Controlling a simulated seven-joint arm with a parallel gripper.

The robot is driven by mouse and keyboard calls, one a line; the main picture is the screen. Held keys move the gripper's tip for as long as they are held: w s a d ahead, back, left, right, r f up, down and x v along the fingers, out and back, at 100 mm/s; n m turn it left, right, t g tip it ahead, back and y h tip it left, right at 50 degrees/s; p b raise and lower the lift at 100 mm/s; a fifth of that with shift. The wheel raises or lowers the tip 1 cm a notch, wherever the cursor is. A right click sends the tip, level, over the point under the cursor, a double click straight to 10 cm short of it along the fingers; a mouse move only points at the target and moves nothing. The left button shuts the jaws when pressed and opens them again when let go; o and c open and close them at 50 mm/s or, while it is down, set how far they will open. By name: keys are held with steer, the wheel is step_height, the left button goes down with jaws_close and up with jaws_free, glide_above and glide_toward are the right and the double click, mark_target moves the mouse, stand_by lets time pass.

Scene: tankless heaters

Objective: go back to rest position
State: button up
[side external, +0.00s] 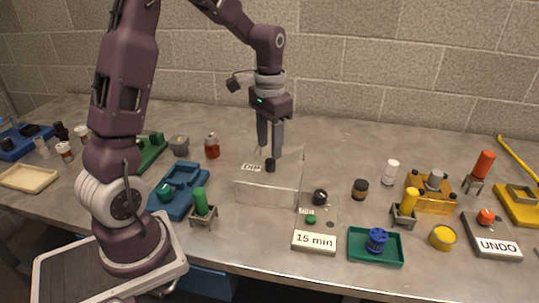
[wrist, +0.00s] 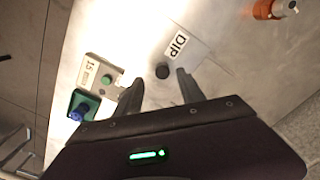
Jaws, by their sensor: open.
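My gripper (side external: 269,146) hangs fingers-down above a clear box (side external: 262,197) marked DIP in the side view. The box has a black knob (side external: 270,166) close below the fingertips. In the wrist view the two fingers of my gripper (wrist: 158,82) are spread apart with nothing held between them. The black knob (wrist: 162,71) shows between and just beyond the fingers, apart from them as far as I can tell. The DIP label (wrist: 177,44) lies beside it.
A "15 min" block (side external: 315,240) with a green button and a green tray (side external: 375,246) stand in front. Blue (side external: 180,190) and orange (side external: 433,194) fixtures, bottles and an UNDO block (side external: 490,236) surround the area. A block wall (side external: 400,70) closes the back.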

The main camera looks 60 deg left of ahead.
step_height(320, 180, up, 2)
steer(key=shift+r, duration=0.25)
steer(key=shift+s+d+r, duration=0.15)
steer(key=shift+d+r, duration=0.05)
steer(key=shift+r, duration=0.05)
steer(key=s+d+r+t, duration=0.3)
steer(key=s+d+r, duration=0.5)
steer(key=s, duration=0.1)
steer(key=s+d+t, duration=0.2)
steer(key=s+d, duration=0.3)
steer(key=s, duration=0.5)
steer(key=shift+s+f+t, duration=0.15)
steer(key=shift+s+t, duration=0.15)
